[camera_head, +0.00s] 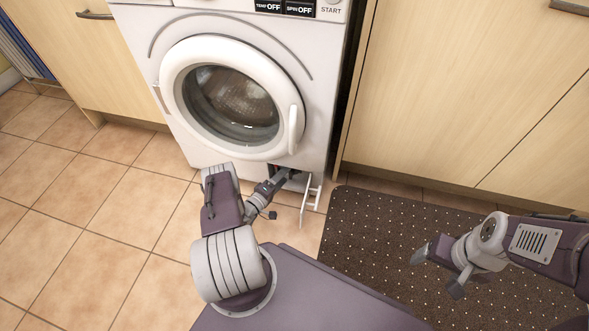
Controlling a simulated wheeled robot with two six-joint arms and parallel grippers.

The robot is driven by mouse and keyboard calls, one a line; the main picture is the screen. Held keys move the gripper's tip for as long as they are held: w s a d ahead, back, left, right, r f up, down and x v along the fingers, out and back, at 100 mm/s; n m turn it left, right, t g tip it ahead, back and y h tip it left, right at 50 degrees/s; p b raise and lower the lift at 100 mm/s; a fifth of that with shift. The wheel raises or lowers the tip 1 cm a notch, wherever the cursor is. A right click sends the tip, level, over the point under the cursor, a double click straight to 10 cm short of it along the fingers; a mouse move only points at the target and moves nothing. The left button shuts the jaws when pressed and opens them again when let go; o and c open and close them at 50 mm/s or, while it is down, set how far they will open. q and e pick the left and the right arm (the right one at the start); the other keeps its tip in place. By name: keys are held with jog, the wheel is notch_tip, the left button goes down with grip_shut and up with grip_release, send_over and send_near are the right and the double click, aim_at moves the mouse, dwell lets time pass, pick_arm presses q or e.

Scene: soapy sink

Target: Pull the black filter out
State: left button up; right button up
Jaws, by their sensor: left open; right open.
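The white washing machine (185,125) stands at the back with its round door (283,133) closed. At its bottom right, a small white filter flap (310,196) is swung open beneath the door. The opening behind it is dark, and I cannot make out the black filter there; my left gripper partly covers it. My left gripper (277,194) is open right at the opening, just left of the flap. I cannot tell whether it touches anything. My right gripper (436,274) is open and empty above the dark mat, well away from the machine.
A dark dotted mat (380,220) lies on the tiled floor (85,210) right of the flap. Light wood cabinets (455,90) flank the machine on the right, and another cabinet (95,65) stands on the left. The tiles at the left are clear.

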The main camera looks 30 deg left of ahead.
pick_arm(q)
jog(key=w+b, duration=0.2)
jog(key=w, duration=0.1)
jog(key=w+d+f+b, duration=0.1)
jog(key=w, duration=0.1)
jog(key=shift+w+r, duration=0.15)
jog(key=shift+w, duration=0.4)
pick_arm(e)
notch_tip(320, 180, down, 5)
jog(key=shift+r, duration=0.2)
